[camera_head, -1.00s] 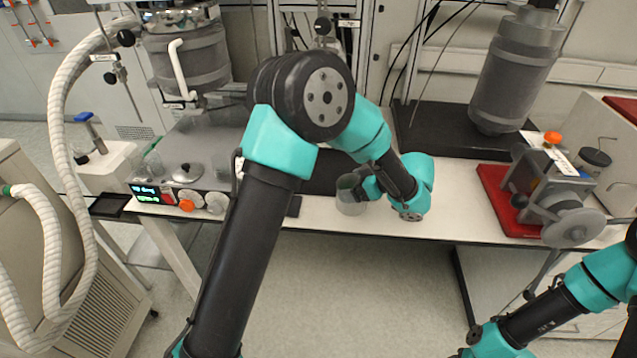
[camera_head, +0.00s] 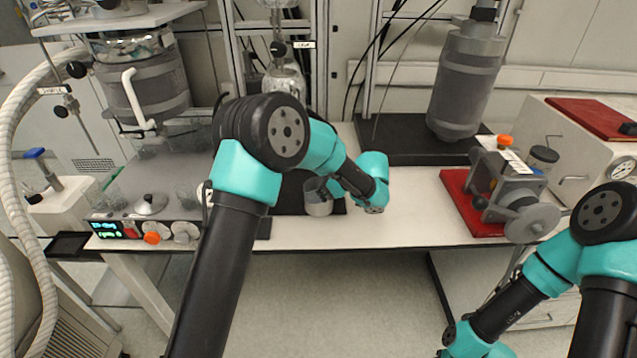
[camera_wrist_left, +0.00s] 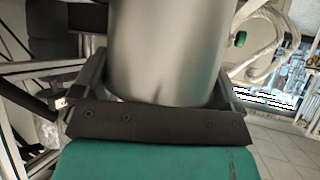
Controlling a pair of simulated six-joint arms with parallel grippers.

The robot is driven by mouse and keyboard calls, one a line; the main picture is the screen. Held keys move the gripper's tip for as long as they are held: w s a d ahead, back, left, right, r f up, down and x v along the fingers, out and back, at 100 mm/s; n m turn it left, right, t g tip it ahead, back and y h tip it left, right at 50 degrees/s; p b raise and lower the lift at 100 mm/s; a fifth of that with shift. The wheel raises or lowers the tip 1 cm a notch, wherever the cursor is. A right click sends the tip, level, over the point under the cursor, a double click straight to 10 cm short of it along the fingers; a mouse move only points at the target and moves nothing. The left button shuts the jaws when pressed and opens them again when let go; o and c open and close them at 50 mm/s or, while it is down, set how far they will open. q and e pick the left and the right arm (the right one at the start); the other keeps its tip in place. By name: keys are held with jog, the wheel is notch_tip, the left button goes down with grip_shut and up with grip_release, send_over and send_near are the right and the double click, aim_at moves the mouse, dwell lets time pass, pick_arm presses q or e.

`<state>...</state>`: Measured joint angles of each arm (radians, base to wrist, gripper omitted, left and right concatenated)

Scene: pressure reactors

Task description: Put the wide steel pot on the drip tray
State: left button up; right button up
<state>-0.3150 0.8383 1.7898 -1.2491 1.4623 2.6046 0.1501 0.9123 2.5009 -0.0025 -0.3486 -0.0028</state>
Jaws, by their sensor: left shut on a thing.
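The wide steel pot (camera_head: 318,200) is upright near the middle of the bench in the head view. My left gripper (camera_head: 333,187) is shut on it from the right side. In the left wrist view the pot (camera_wrist_left: 165,50) fills the space between the two fingers of the left gripper (camera_wrist_left: 160,85). A dark flat tray (camera_head: 290,200), which looks like the drip tray, lies behind and below the pot, partly hidden by my left arm. I cannot tell whether the pot touches it. My right gripper is outside the view.
A second small black tray (camera_head: 68,245) is at far left. A red mat (camera_head: 462,205) with a metal device (camera_head: 508,185) is right. Bare white bench (camera_head: 415,205) lies between.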

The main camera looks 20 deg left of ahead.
pick_arm(q)
jog(key=w+a, duration=0.2)
jog(key=w, duration=0.6)
jog(key=shift+a+f, duration=0.15)
jog(key=shift+f, duration=0.2)
jog(key=shift+f, duration=1.8)
jog(key=shift+f, duration=0.1)
jog(key=o, duration=0.9)
